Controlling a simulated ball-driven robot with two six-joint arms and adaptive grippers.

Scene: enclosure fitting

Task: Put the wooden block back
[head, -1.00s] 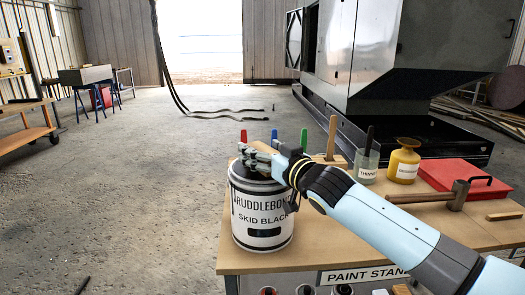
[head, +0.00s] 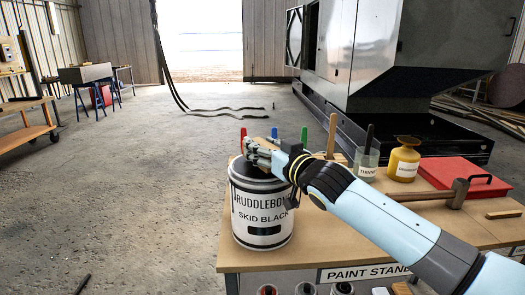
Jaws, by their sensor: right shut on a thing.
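My right gripper (head: 257,156) is over the lid of the white paint can labelled "Ruddlebond Skid Black" (head: 262,220), at the bench's left end. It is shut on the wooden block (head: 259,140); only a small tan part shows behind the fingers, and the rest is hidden. I cannot tell whether the block touches the lid. My left gripper is out of view.
The paint stand bench (head: 290,257) also holds a thinner jar (head: 366,166), a yellow container (head: 404,160), a red tray (head: 463,174), a mallet (head: 459,193) and a small wooden strip (head: 504,214). Coloured handles stand behind the can.

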